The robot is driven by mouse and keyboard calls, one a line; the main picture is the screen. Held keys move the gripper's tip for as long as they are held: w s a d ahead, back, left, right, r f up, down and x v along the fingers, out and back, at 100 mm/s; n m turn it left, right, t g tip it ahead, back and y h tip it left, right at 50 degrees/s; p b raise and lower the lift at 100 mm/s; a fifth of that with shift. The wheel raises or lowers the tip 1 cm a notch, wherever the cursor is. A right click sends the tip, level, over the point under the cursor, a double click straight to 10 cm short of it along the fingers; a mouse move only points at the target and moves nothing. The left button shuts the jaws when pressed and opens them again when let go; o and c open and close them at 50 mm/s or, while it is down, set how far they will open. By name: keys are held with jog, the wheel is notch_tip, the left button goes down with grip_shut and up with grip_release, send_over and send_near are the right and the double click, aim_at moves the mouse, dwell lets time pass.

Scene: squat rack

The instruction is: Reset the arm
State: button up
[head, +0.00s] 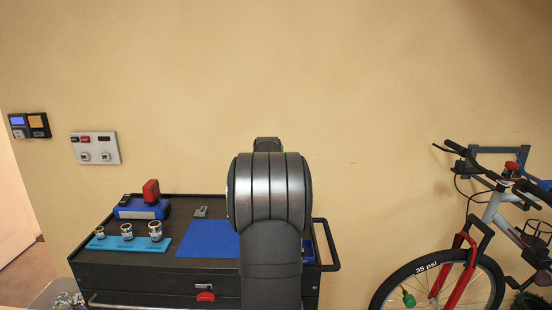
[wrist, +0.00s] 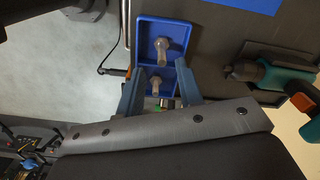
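In the wrist view my gripper (wrist: 155,80) shows two grey-blue fingers standing apart with nothing held between them. Beyond them is a blue two-compartment bin (wrist: 143,28) with a bolt-like metal piece in each compartment, (wrist: 162,45) being the upper piece. I cannot tell the exact height of the fingers above the bin. In the head view my arm stands upright in front of the cart and hides my gripper. A blue bin edge (head: 308,252) shows just right of my arm.
The black tool cart (head: 190,214) carries a blue mat (head: 210,241), a light-blue socket holder (head: 108,243) and a blue-and-red tool (head: 142,209). A teal drill-like tool (wrist: 275,75) lies right in the wrist view.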

jog(key=w+a+f, duration=0.1)
jog(key=a+f, duration=0.1)
jog(key=a, duration=0.3)
jog(key=w+a+f, duration=0.1)
jog(key=a+f, duration=0.2)
jog(key=a, duration=0.2)
jog(key=w+a+f, duration=0.1)
jog(key=a+f, duration=0.1)
jog(key=a, duration=0.3)
jog(key=shift+w+a+f, duration=0.15)
jog(key=shift+w+a, duration=0.2)
jog(key=s+d+r, duration=0.2)
jog(key=d+r, duration=0.1)
jog(key=d, duration=0.7)
jog(key=s+d+r, duration=0.2)
jog(key=d+r, duration=0.2)
jog(key=d, duration=0.6)
jog(key=shift+s+r, duration=0.25)
jog(key=shift+s, duration=0.05)
jog(key=shift+a, duration=0.1)
